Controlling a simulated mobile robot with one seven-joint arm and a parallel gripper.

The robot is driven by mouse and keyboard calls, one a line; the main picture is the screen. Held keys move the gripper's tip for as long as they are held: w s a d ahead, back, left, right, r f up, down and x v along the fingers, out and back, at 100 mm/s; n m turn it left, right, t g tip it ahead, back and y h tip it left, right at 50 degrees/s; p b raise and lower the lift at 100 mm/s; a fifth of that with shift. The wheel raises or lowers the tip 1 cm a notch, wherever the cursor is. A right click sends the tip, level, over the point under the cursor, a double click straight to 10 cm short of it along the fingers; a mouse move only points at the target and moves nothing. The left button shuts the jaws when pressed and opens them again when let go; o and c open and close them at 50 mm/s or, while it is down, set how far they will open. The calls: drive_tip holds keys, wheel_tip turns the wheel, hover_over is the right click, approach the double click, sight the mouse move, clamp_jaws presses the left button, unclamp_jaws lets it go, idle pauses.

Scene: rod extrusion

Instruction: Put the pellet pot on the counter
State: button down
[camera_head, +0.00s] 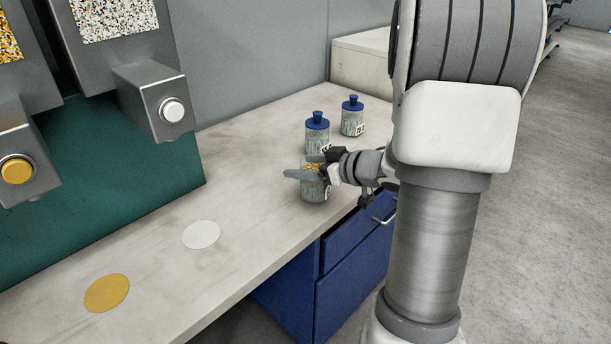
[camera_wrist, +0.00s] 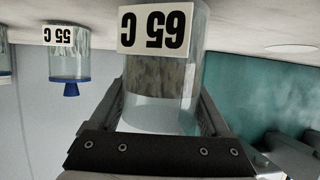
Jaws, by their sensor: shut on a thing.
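The pellet pot (camera_head: 315,191) is a clear cylinder with a patch of yellow at its top and no blue lid showing. My gripper (camera_head: 310,168) is shut around its upper part. In the wrist view, which is upside down, the pot (camera_wrist: 165,75) is upright between the fingers and has a white "65 C" label. The pot is at the counter (camera_head: 250,200), near its front edge. I cannot tell whether its base touches the counter or is just above it.
Two blue-lidded pots, a nearer one (camera_head: 317,136) and a farther one (camera_head: 352,117), stand behind the held pot. Dispensers with a white button (camera_head: 173,110) and a yellow button (camera_head: 17,171) are at left. A white disc (camera_head: 201,235) and a yellow disc (camera_head: 107,293) mark the counter; the surface between is clear.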

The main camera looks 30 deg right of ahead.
drive_tip(key=shift+f, duration=0.5)
drive_tip(key=shift+f, duration=0.1)
unclamp_jaws()
drive_tip(key=shift+f, duration=0.1)
drive_tip(key=shift+s+d+r, duration=0.1)
drive_tip(key=shift+r, duration=0.2)
drive_tip(key=p+v, duration=0.4)
drive_tip(key=v, duration=0.7)
drive_tip(key=shift+s, duration=0.4)
drive_tip(key=shift+d, duration=0.1)
